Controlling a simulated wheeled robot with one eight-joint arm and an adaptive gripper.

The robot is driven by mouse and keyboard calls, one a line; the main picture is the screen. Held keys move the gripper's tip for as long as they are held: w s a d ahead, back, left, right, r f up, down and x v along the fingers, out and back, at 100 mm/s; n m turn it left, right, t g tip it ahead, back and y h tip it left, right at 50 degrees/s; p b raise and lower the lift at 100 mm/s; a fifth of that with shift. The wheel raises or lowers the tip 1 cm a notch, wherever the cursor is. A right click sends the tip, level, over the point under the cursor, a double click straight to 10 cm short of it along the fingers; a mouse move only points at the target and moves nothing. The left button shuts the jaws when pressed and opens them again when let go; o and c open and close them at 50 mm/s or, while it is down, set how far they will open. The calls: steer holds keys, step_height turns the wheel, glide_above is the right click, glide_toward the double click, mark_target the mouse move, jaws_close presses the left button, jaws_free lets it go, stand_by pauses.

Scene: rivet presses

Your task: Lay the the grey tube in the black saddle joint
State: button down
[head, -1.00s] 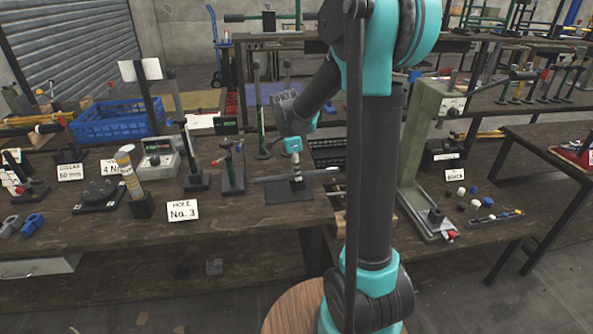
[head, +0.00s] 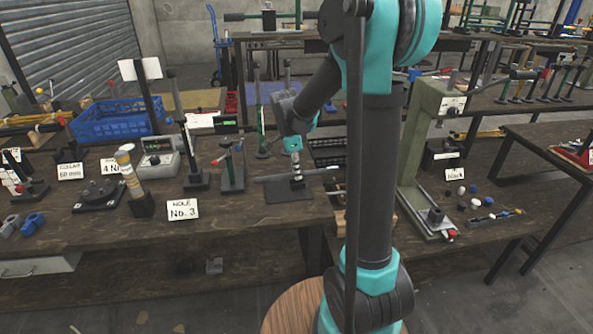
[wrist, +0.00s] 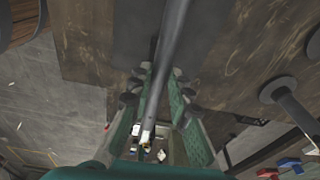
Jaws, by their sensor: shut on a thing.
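The grey tube (head: 320,172) runs roughly level across the middle of the bench in the head view. My gripper (head: 296,178) points down and is shut on it, with tube sticking out on both sides. In the wrist view the tube (wrist: 174,45) passes from the top edge down between the fingers of my gripper (wrist: 161,72). A dark flat plate (head: 287,195) lies on the bench under the gripper and tube. I cannot make out the black saddle joint; my gripper and the tube cover the space above the plate. I cannot tell whether the tube touches anything below.
A "Hole No. 3" card (head: 183,209) stands front left. A black crate (head: 328,152) is behind, and a green press (head: 421,150) to the right.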

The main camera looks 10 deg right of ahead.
mark_target(292, 175)
steer(key=shift+f, duration=1)
steer(key=c, duration=1.3)
jaws_free()
steer(key=shift+r, duration=0.1)
steer(key=r, duration=0.4)
steer(key=a+r, duration=0.1)
steer(key=r, duration=0.6)
steer(key=shift+s+a+r, duration=0.25)
steer(key=shift+a+r, duration=0.1)
steer(key=shift+s+f, duration=0.1)
steer(key=s+d+f+n+t, duration=0.1)
steer(key=s+d+f+n, duration=0.1)
steer(key=s+f+n, duration=0.3)
steer(key=s+d+f+n+t+y, duration=0.1)
steer(key=s+d+f+n, duration=0.1)
steer(key=s+f+n, duration=0.3)
steer(key=s+d+f+n+t, duration=0.1)
steer(key=s+d+f+n, duration=0.1)
steer(key=s+f+n, duration=0.2)
steer(key=shift+s+d+f+n+t+y, duration=0.15)
steer(key=shift+s+n, duration=0.4)
steer(key=shift+s, duration=0.65)
steer(key=shift+s+a+f+n+t+y, duration=0.1)
steer(key=shift+s+n, duration=0.5)
steer(key=shift+s, duration=0.6)
steer(key=shift+s+d+f+n+t+y, duration=0.15)
steer(key=shift+s+n, duration=0.4)
steer(key=shift+s, duration=0.65)
